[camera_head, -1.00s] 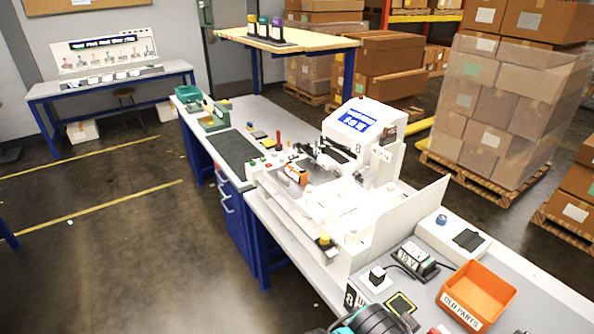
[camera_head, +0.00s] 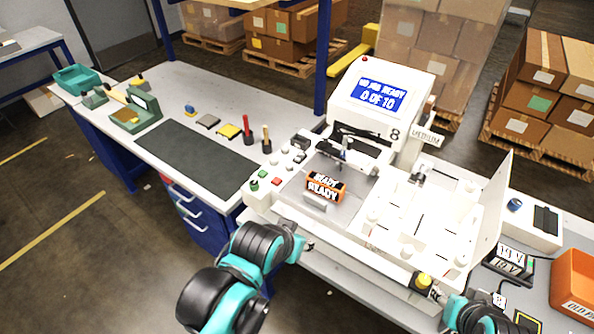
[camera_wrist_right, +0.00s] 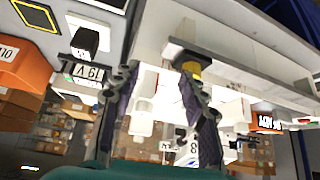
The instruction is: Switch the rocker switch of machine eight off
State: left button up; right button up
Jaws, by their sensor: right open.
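Machine eight (camera_head: 367,95) is white, with an "8" on its side and a blue screen reading "0 OF 10". I cannot make out its rocker switch for certain. A white box with a black block on it (camera_wrist_right: 88,40) shows at upper left in the right wrist view; it may carry the switch. My right gripper (camera_wrist_right: 160,90) is open and empty, its fingers near a yellow knob (camera_wrist_right: 190,68) on the machine's front edge. In the head view my right arm is at bottom right. My left gripper (camera_head: 306,245) is near the machine's front left; its fingers are unclear.
An orange and black block (camera_head: 325,187) sits on the machine's bed. An upright clear panel (camera_head: 487,200) stands on the right. A dark mat (camera_head: 195,155) lies on the bench at left.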

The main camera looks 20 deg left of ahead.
aim_at(302, 155)
jog(key=j, duration=0.45)
jog(key=i+j+u, duration=0.1)
jog(key=j, duration=0.4)
jog(key=i+j+u, duration=0.1)
jog(key=j, duration=0.35)
